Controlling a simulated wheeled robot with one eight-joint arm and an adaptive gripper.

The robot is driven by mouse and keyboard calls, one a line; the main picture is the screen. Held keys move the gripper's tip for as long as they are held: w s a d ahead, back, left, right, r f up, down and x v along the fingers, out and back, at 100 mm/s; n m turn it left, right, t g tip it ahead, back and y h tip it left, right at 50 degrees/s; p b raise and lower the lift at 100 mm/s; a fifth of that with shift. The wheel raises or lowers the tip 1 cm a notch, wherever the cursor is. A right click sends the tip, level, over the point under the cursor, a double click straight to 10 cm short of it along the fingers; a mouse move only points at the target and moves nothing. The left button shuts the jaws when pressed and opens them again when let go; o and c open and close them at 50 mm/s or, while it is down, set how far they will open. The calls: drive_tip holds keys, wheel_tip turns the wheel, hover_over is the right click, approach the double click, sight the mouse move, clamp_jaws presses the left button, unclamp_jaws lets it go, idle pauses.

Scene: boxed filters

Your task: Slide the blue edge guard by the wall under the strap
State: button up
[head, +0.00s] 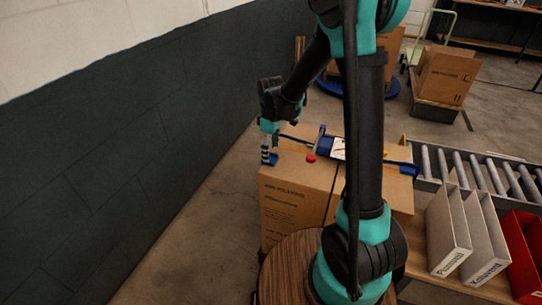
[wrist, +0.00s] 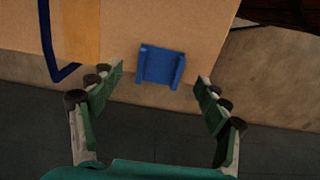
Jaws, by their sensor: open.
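The blue edge guard (wrist: 160,66), a small channel with two raised sides, lies at the box edge on the wall side. In the head view the guard (head: 273,159) is partly behind my fingers. My gripper (head: 266,150) points down over that edge. In the wrist view my gripper (wrist: 160,76) is open, with one finger on each side of the guard, apart from it. A dark blue strap (wrist: 46,42) runs beside the guard to the left, with a bend at its lower end. The cardboard box (head: 292,200) carries a blue band (head: 402,166) across its top.
The dark wall (head: 110,165) stands left of the box, with a strip of floor between. A red knob (head: 311,158) and a white label (head: 338,149) are on the box top. A roller conveyor (head: 475,172) and white files (head: 447,232) are on the right.

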sight(283, 140)
drive_tip(key=shift+f, duration=1.5)
drive_tip(key=c, duration=1.2)
drive_tip(key=shift+w+d, duration=0.4)
drive_tip(key=shift+w, duration=0.55)
drive_tip(key=shift+w+d, duration=0.35)
drive_tip(key=shift+w, duration=0.55)
drive_tip(key=shift+w+d, duration=0.4)
drive_tip(key=shift+w, duration=0.55)
drive_tip(key=shift+c, duration=0.2)
drive_tip(key=shift+w+d, duration=0.4)
drive_tip(key=shift+w, duration=0.5)
drive_tip(key=shift+w+d, duration=0.35)
drive_tip(key=shift+w, duration=0.6)
drive_tip(key=shift+w+d, duration=0.4)
drive_tip(key=shift+w, duration=0.5)
drive_tip(key=shift+w+d, duration=0.35)
drive_tip(key=shift+w, duration=0.55)
